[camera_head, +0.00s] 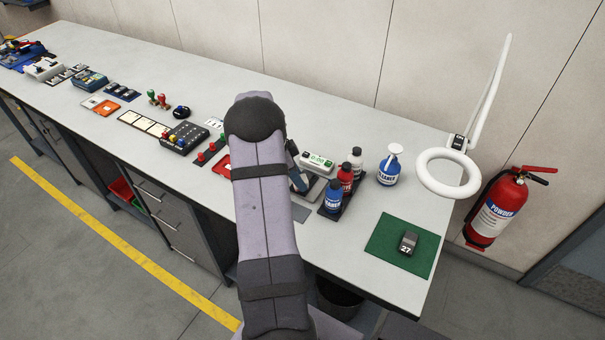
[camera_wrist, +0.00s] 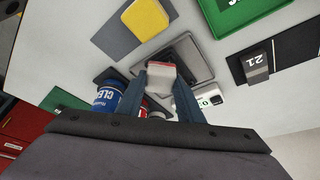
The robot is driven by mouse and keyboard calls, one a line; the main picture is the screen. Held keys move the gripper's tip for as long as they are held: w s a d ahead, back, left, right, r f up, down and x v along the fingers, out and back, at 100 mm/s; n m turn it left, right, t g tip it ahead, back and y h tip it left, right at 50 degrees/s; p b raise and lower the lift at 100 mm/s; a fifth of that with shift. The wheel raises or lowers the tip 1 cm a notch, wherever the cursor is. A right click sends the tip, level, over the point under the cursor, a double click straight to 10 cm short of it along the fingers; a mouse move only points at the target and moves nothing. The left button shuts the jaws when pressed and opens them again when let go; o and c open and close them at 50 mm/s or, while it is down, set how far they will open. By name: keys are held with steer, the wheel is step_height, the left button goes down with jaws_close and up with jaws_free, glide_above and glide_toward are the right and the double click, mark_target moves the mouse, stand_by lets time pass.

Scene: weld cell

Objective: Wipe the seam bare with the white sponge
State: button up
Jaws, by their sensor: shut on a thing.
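In the wrist view my gripper (camera_wrist: 161,82) is shut on the white sponge (camera_wrist: 160,69), a small white block with a reddish face, held between the two fingers. A dark grey metal plate (camera_wrist: 201,70) lies behind the sponge, partly covered by it. I cannot make out the seam on the plate, nor whether the sponge touches it.
A yellow sponge (camera_wrist: 147,17) lies on a grey mat (camera_wrist: 110,37). A green mat (camera_head: 385,251) holds a block (camera_head: 408,243). A ring lamp (camera_head: 424,182) overhangs the right end.

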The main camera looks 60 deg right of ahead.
steer(key=shift+a+f, duration=0.2)
steer(key=shift+a, duration=0.35)
steer(key=shift+d+r+p, duration=0.15)
steer(key=shift+r+p, duration=1.55)
steer(key=shift+r, duration=2.55)
